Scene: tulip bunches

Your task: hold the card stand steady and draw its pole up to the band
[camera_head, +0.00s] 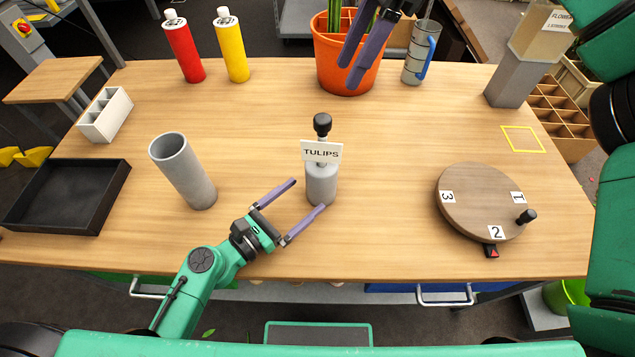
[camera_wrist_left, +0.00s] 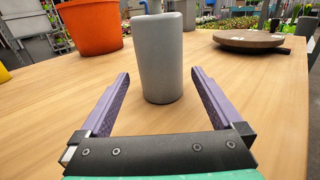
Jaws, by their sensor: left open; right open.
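The card stand has a grey cylindrical base (camera_head: 321,187), a white card reading TULIPS (camera_head: 321,151) and a black knob (camera_head: 322,122) on top. A short bit of pole shows under the knob; I can make out no band. The stand is upright. My left gripper (camera_head: 308,194) is open, low beside the base, its fingertips pointing at it. In the left wrist view the grey base (camera_wrist_left: 158,60) stands between the open fingers (camera_wrist_left: 160,73), with gaps on both sides. My right gripper (camera_head: 350,73) is open and empty, raised beyond the stand, in front of the orange pot.
A grey tube (camera_head: 184,172) stands left of the stand, near a black tray (camera_head: 68,196). A round numbered turntable (camera_head: 480,203) is at the right.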

